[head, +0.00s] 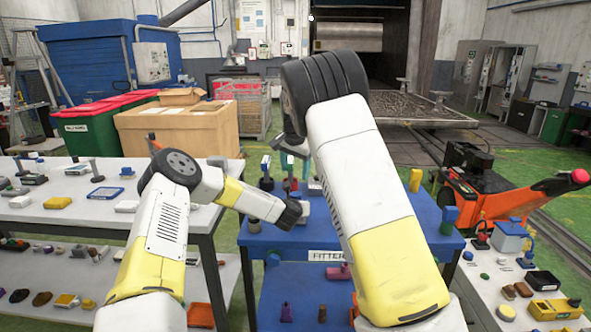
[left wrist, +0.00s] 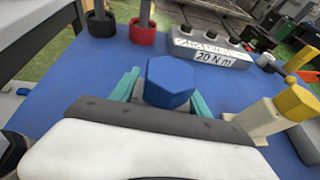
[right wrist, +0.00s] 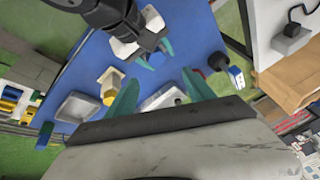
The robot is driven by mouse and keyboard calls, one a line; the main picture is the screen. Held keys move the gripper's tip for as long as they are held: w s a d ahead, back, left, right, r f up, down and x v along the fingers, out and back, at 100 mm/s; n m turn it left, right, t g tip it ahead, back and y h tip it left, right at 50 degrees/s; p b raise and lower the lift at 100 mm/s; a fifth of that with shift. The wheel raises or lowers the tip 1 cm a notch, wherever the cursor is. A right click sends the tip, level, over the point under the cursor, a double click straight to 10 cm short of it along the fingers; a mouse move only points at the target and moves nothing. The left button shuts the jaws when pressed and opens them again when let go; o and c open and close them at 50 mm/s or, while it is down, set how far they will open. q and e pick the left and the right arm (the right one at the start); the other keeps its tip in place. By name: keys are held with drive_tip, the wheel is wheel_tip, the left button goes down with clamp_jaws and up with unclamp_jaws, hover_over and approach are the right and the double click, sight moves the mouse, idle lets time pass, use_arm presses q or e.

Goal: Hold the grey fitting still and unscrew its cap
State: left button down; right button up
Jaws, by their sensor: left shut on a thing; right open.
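A blue hexagonal cap (left wrist: 168,82) stands between the teal fingers of my left gripper (right wrist: 155,54) in the left wrist view. The gripper is shut on the piece there; the grey fitting's body under the cap is largely hidden, so I cannot tell exactly where the fingers grip. My right gripper (right wrist: 162,77) is open and empty, above the blue table with its fingers spread. In the head view it shows as a small grey gripper (head: 293,148) behind the right arm. The left fingertips are hidden in the head view.
The blue table (head: 262,238) carries a grey block marked 20 N m (left wrist: 210,47), a pale fitting with a yellow hexagonal top (left wrist: 290,106), a grey tray (right wrist: 75,107), and a red-based post (left wrist: 143,35). A white table (head: 75,218) with parts stands left.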

sight(296, 194)
drive_tip(key=w+f+n, duration=0.1)
drive_tip(key=f+n, duration=0.1)
drive_tip(key=f, duration=0.1)
drive_tip(key=w+f+n, duration=0.1)
drive_tip(key=f, duration=0.3)
drive_tip(key=w+f+n, duration=0.1)
drive_tip(key=f+n, duration=0.1)
drive_tip(key=f, duration=0.1)
drive_tip(key=shift+w+d+f+n, duration=0.2)
drive_tip(key=shift+w+f+n, duration=0.1)
